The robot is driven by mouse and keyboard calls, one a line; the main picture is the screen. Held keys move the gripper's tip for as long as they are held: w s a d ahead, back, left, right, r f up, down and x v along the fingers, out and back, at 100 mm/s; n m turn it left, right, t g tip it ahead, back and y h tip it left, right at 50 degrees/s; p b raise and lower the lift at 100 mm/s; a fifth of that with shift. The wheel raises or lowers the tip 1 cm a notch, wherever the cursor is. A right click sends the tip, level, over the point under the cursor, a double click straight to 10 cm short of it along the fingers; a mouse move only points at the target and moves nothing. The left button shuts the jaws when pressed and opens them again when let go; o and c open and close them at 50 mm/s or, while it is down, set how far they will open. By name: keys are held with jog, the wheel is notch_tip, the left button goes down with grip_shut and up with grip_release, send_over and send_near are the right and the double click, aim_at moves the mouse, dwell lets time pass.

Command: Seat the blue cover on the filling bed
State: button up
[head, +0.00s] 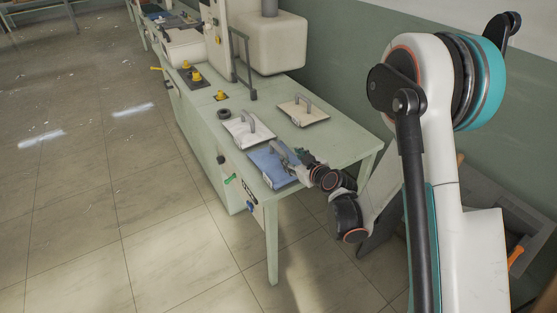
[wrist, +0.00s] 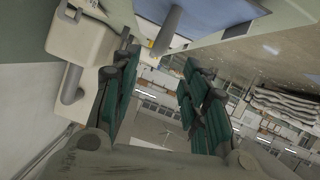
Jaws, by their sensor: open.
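The blue cover (head: 264,160), a flat plate with a grey bar handle (head: 281,153), lies on the pale green bench (head: 345,143) near its front edge. It also shows at the top of the wrist view (wrist: 222,12), with its handle (wrist: 168,32). My gripper (head: 303,157) is at the right side of the blue cover, close to its handle. In the wrist view its teal fingers (wrist: 160,88) are apart with nothing between them. I cannot tell which surface is the filling bed.
A white cover (head: 238,134) and a beige cover (head: 312,117), each with a handle, lie behind the blue one. A black ring (head: 224,113) is beside the white cover. A cream machine housing (head: 270,42) stands at the back. The bench's right end is clear.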

aim_at(283, 152)
jog(key=x, duration=0.5)
jog(key=shift+r+b+x, duration=0.1)
jog(key=shift+b+x, duration=0.4)
jog(key=shift+x, duration=1.05)
jog(key=shift+r+b+x, duration=0.15)
jog(key=shift+b+x, duration=0.35)
jog(key=shift+x, duration=1.1)
jog(key=shift+w, duration=0.1)
jog(key=shift+c, duration=0.2)
grip_shut()
